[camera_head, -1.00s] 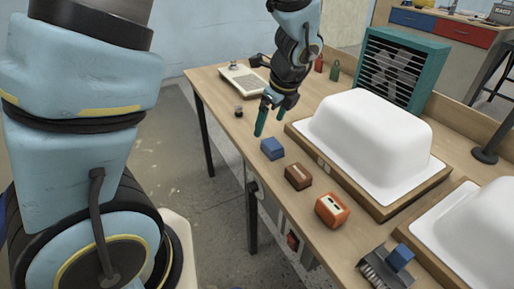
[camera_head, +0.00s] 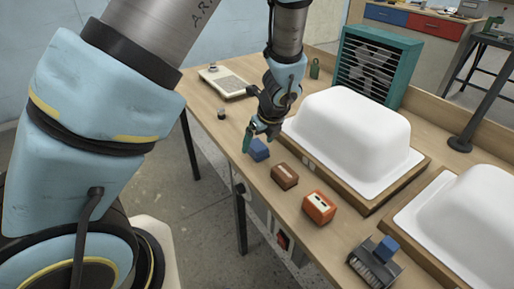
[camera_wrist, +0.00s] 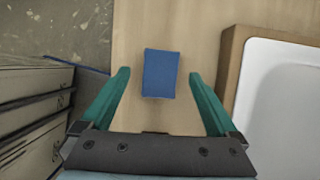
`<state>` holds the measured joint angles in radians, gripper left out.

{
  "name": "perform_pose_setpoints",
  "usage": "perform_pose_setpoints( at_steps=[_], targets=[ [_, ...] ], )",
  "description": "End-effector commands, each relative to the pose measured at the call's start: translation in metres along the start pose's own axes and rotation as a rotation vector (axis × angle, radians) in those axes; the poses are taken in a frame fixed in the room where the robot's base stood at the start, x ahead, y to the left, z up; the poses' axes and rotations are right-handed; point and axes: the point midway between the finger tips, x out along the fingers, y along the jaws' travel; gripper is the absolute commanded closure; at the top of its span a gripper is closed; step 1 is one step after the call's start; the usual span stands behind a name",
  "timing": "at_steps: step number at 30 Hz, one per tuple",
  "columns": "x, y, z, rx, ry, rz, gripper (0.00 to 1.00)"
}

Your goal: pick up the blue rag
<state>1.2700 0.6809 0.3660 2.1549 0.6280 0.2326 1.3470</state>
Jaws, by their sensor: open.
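The blue rag (camera_head: 259,150) is a small, folded, block-like piece on the wooden table, near its front edge. In the wrist view the blue rag (camera_wrist: 161,74) lies flat ahead of my gripper, centred between the two teal fingers. My gripper (camera_head: 258,140) is just above and beside the rag in the head view, fingers pointing down. In the wrist view my gripper (camera_wrist: 160,82) is open and empty, with wood visible between the fingers and the rag on both sides. The far finger is partly hidden in the head view.
A white tub shell (camera_head: 350,135) on a wooden base stands right of the rag. A brown block (camera_head: 285,176), an orange block (camera_head: 319,207) and a brush (camera_head: 375,264) line the front edge. A teal fan (camera_head: 374,66) stands behind.

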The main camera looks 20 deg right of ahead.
Motion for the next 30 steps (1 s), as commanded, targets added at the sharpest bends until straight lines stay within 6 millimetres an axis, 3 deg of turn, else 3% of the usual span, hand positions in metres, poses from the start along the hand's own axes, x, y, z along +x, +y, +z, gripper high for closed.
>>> perform_pose_setpoints(
  at_steps=[6,15,30],
  targets=[
    [0.022,0.000,0.001,0.001,-0.001,0.001,0.05],
    [0.025,0.000,0.000,0.000,-0.001,-0.001,0.06],
    [0.025,0.000,0.000,-0.001,0.000,0.000,0.62]
  ],
)
